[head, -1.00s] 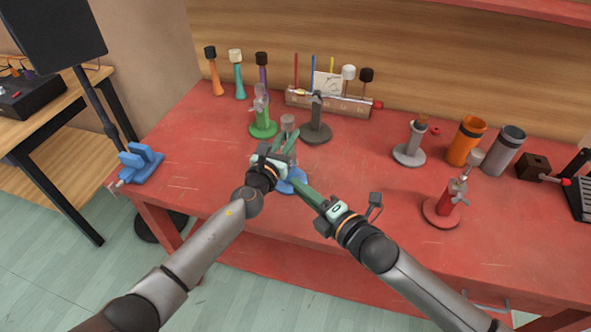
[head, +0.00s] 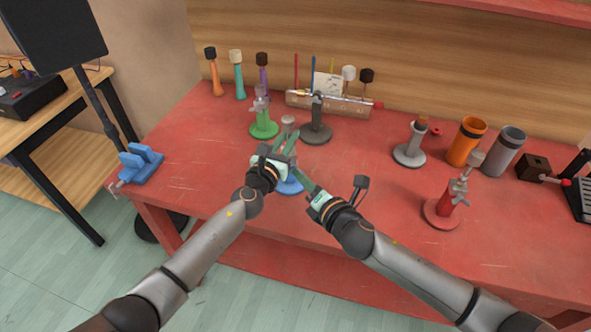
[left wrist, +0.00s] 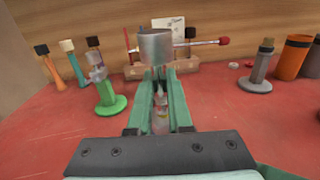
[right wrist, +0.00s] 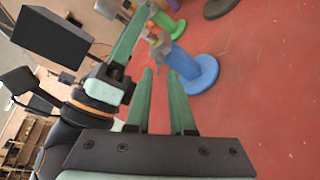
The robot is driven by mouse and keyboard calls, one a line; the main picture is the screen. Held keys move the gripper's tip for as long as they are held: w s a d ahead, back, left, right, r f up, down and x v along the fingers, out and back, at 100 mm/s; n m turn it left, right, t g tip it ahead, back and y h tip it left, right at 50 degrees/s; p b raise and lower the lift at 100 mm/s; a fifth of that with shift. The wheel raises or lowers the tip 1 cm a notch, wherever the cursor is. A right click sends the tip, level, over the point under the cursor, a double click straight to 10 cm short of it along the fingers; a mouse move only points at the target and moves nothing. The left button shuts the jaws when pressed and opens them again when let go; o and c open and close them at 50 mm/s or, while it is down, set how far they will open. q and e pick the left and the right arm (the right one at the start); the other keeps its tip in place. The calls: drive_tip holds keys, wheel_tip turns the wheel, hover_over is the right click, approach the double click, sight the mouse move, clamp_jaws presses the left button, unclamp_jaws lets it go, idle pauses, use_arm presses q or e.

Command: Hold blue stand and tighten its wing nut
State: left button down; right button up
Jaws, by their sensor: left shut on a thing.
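The blue stand (head: 290,184) is on the red table, mostly hidden behind my grippers in the head view. The right wrist view shows its round blue base and blue post (right wrist: 200,76). Its grey metal top (left wrist: 156,46) rises above the left fingers in the left wrist view. My left gripper (head: 288,145) is shut on the stand's upper part. My right gripper (right wrist: 160,74) is open and empty, its fingertips just short of the post. A small brownish-grey piece (right wrist: 156,41), possibly the wing nut, is beyond the fingertips; its exact shape is unclear.
The green stand (head: 263,128) and dark stand (head: 316,134) are close behind. The grey stand (head: 409,154) and red stand (head: 442,212) are to the right. A blue clamp-like block (head: 140,164) sits at the left edge. The table's front middle is clear.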

drive_tip(key=shift+x, duration=2.15)
drive_tip(key=shift+c, duration=0.2)
clamp_jaws()
